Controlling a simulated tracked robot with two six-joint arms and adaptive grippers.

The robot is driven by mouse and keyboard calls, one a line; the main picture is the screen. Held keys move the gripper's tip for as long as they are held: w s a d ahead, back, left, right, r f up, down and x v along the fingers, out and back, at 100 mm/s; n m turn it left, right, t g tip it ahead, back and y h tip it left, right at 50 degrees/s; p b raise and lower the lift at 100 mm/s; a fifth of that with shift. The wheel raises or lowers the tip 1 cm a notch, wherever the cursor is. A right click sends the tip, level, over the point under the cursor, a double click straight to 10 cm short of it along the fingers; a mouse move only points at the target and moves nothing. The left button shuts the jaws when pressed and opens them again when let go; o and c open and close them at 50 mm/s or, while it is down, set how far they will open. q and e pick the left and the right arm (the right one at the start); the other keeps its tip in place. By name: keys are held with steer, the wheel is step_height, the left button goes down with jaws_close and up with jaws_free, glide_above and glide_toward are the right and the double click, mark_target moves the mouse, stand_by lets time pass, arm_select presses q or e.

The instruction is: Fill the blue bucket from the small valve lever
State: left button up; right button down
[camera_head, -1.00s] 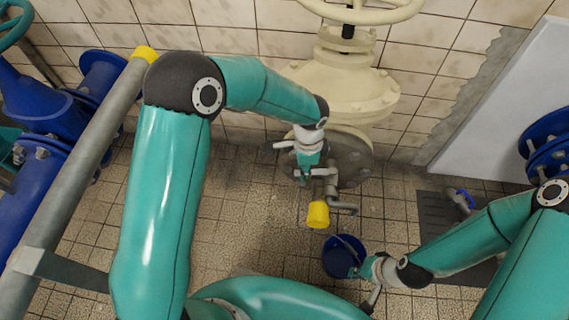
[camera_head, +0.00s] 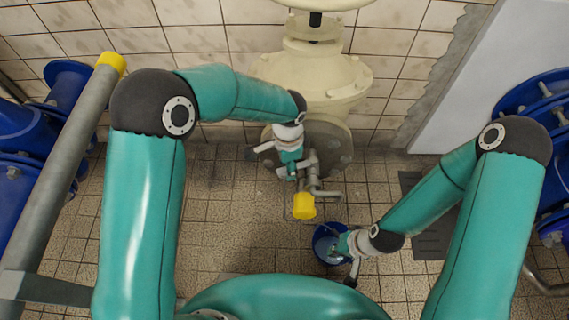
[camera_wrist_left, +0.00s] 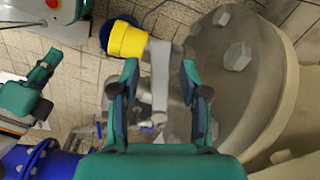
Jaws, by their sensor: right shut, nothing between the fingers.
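The blue bucket (camera_head: 322,254) stands on the floor in the head view, just below and right of the yellow-ended spout (camera_head: 304,206). My right gripper (camera_head: 342,244) is shut and sits at the bucket's right side, overlapping its rim; contact is unclear. My left gripper (camera_head: 290,172) is beside the small grey valve fitting under the cream valve. In the left wrist view, my left gripper (camera_wrist_left: 160,88) is open, with grey valve parts (camera_wrist_left: 160,65) showing between or beyond its fingers. I cannot tell which part is the small lever. The yellow spout end (camera_wrist_left: 125,38) is above the left finger.
The big cream valve (camera_head: 310,75) stands against the tiled wall behind. Blue pipes (camera_head: 65,95) and a grey rail with a yellow cap (camera_head: 110,62) are at left. A floor grate (camera_head: 432,240) and blue flanges (camera_head: 540,95) are at right. Floor left of the bucket is clear.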

arm_select(q)
steer(key=shift+w+a+r, duration=0.1)
steer(key=shift+r, duration=0.55)
step_height(320, 180, up, 11)
steer(key=shift+f, duration=0.2)
